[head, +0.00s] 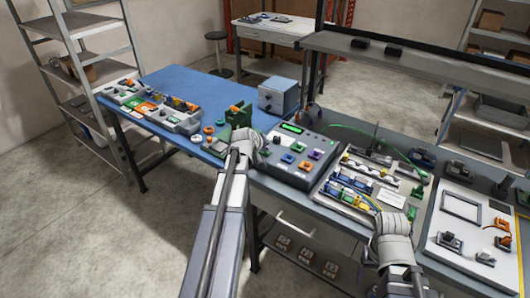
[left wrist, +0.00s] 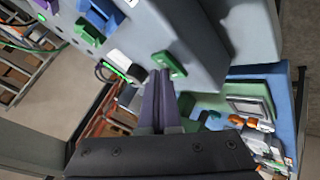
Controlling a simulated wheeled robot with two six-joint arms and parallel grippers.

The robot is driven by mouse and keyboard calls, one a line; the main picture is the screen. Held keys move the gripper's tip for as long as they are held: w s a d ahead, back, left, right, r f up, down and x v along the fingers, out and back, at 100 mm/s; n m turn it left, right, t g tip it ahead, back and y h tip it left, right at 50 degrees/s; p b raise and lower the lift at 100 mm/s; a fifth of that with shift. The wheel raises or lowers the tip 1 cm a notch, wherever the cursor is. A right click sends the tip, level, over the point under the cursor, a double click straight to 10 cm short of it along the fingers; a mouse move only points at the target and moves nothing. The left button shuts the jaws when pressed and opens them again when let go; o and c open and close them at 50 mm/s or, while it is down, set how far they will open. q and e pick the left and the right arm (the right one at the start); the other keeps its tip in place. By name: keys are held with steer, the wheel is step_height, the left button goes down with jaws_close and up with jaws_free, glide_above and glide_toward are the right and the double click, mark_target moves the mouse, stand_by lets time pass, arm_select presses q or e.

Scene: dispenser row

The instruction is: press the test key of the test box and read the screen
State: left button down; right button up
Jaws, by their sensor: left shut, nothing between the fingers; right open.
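The test box is a dark grey console (head: 262,163) with a lit green screen (head: 291,128) and several coloured keys on its sloped top. The screen's text is too small to read. A green key (head: 275,141) sits at its left end. My left gripper (head: 250,138) is at the box's left edge; its wrist hides the fingers in the head view. In the left wrist view the gripper (left wrist: 160,76) is shut and empty, its tips close beside a green part (left wrist: 170,65) on a grey face; contact cannot be told. My right gripper (head: 383,212) is open over the bench's right part.
A green fixture (head: 238,114) and a grey-blue box (head: 278,95) stand behind and left of the console. Sorting trays (head: 152,106) lie on the blue table (head: 195,84). To the right are a crowded component board (head: 373,210) and a white panel (head: 447,257).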

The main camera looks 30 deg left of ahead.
mark_target(264, 154)
stand_by(0.3)
arm_select(q)
steer(key=shift+r+p, duration=0.85)
steer(key=shift+p, duration=0.1)
steer(key=shift+r, duration=0.1)
step_height(264, 154, up, 5)
steer(key=p, duration=0.5)
stand_by(0.4)
